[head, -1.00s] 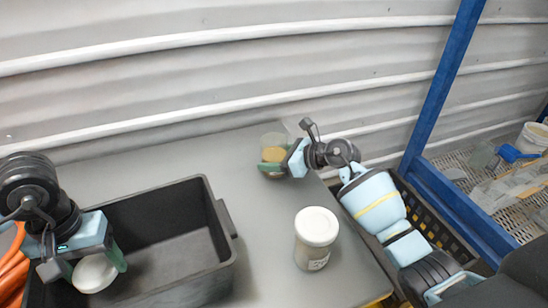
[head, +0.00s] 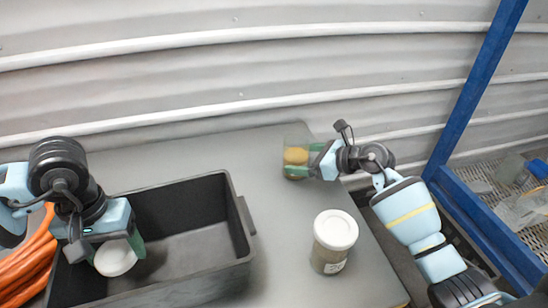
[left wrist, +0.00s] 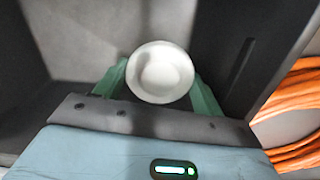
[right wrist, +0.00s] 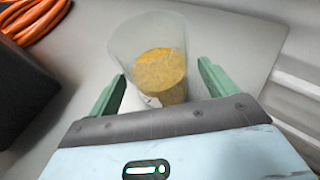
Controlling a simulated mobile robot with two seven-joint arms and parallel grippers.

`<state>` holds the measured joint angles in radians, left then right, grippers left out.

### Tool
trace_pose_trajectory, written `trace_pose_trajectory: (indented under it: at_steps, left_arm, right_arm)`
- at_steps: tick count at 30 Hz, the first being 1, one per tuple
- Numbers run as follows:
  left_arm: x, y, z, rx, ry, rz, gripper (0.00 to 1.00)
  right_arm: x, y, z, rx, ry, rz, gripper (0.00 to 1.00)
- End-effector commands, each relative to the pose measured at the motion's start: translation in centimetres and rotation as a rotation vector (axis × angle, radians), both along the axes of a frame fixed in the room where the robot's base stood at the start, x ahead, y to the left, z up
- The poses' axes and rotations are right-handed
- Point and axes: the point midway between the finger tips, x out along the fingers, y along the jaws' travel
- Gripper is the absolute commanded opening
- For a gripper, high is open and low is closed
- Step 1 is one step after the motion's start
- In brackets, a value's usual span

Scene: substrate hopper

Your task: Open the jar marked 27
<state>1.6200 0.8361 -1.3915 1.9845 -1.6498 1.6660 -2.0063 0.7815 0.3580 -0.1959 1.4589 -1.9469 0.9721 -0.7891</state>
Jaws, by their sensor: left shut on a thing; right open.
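A clear open-topped jar (right wrist: 150,60) with yellow-brown granules stands on the grey table by the wall; it also shows in the head view (head: 297,157). No lid shows on it, and no number is readable. My right gripper (right wrist: 160,88) is open, its green fingers on either side of this jar with gaps; it also shows in the head view (head: 302,160). My left gripper (head: 117,255) is shut on a round white lid (left wrist: 160,72), held at the black crate's left part. A second jar (head: 331,255), with its white lid on, stands upright on the table; its label is too small to read.
The black crate (head: 245,215) stands at the table's left, its visible floor empty. Orange hose (head: 30,265) lies left of it. A corrugated wall runs behind the table. A blue post (head: 478,80) and a grated shelf of clear pieces (head: 515,205) are at the right.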

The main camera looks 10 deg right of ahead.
Motion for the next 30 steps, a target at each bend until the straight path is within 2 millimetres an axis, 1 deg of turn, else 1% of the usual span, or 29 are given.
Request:
trace_pose_trajectory:
  at_steps: [1,7,10,15,20,30]
  left_arm:
    - [0.0,0.0,0.2,0.000,-0.002,0.000,0.41]
    - [0.0,0.0,0.0,0.000,0.000,0.000,0.41]
    - [0.0,0.0,-0.2,0.000,0.002,0.000,0.41]
    - [0.0,0.0,-0.5,0.000,0.007,0.000,0.41]
    - [0.0,0.0,-0.5,0.000,0.008,0.000,0.41]
    - [0.0,0.0,-0.5,0.000,0.007,0.000,0.41]
  right_arm:
    - [-0.7,-0.9,0.4,-0.005,-0.001,-0.001,0.84]
    - [-3.3,-3.6,1.9,-0.005,0.000,-0.001,0.84]
    - [-4.4,-4.6,2.5,-0.005,0.001,0.001,0.84]
    - [-5.6,-6.0,3.3,-0.001,0.002,0.000,0.84]
    - [-6.1,-6.4,3.6,0.000,0.001,0.002,0.84]
    - [-6.0,-6.4,3.7,0.000,0.000,0.001,0.84]
